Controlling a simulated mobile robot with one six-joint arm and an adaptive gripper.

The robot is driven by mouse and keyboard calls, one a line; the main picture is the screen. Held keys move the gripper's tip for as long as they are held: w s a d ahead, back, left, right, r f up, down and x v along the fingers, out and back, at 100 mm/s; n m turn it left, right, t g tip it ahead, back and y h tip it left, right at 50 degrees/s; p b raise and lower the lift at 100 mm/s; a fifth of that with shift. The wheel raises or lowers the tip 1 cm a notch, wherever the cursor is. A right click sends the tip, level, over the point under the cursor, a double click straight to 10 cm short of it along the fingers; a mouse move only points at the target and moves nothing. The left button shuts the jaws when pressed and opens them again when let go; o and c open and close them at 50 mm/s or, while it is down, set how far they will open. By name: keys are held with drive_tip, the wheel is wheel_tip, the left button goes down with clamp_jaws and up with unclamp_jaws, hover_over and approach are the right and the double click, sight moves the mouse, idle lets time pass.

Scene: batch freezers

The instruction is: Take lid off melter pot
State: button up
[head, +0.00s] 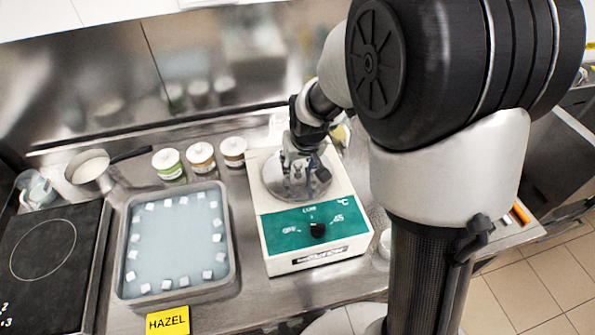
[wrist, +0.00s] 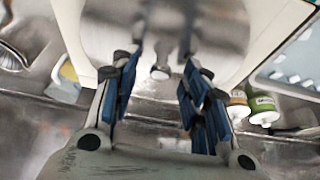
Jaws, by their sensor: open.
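The melter (head: 262,232) is a white box with a green dial panel, standing on the steel counter. Its round shiny metal lid (head: 275,181) sits on top, partly hidden behind my gripper (head: 302,168). In the wrist view the lid (wrist: 110,35) fills the upper middle and mirrors my fingers. A small metal knob (wrist: 160,73) shows on the lid, between the blue-padded fingers of my gripper (wrist: 163,62). The fingers are apart, with a gap on both sides of the knob. The pot under the lid is hidden.
A steel tray (head: 234,272) of pale blue liquid with white cubes stands left of the melter. Several jars (head: 201,158) and a saucepan (head: 92,168) are behind it. A black hob (head: 45,265) is at far left. A yellow HAZEL label (head: 168,321) lies in front.

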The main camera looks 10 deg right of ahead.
drive_tip(key=shift+c, duration=0.2)
clamp_jaws()
idle(0.4)
